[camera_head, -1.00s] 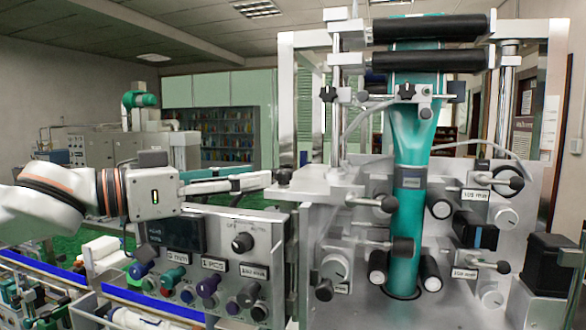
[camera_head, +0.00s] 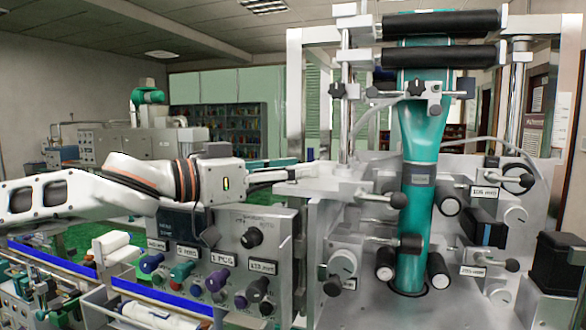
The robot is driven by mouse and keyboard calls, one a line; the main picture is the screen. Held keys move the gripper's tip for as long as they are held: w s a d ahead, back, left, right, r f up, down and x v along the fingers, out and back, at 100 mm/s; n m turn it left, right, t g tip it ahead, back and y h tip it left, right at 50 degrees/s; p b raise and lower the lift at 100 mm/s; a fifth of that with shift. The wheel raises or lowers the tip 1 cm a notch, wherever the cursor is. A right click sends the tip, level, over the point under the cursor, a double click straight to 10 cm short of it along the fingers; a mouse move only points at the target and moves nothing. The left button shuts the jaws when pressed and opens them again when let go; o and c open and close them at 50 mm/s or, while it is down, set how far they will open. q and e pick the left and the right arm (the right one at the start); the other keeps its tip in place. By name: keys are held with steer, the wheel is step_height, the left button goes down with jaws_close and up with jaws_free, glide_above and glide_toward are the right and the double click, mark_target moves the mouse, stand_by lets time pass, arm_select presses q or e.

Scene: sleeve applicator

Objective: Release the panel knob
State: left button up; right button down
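The control panel (camera_head: 222,252) stands at the lower middle, with a large black knob (camera_head: 252,238) at its upper right. A row of smaller coloured knobs, one of them purple (camera_head: 217,281), runs along its lower part. Several label plates sit between. My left gripper (camera_head: 308,174) is above the panel, apart from the black knob, with its fingers pointing right. Its fingertips appear close to the metal bracket of the machine; I cannot tell whether they touch it. The finger gap is not clear, and no held object shows. My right gripper is not in view.
The sleeve machine, with a teal sleeve (camera_head: 418,180), black rollers (camera_head: 440,27) and projecting black-tipped levers (camera_head: 398,200), fills the right side.

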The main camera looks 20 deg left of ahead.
arm_select(q)
jaws_close()
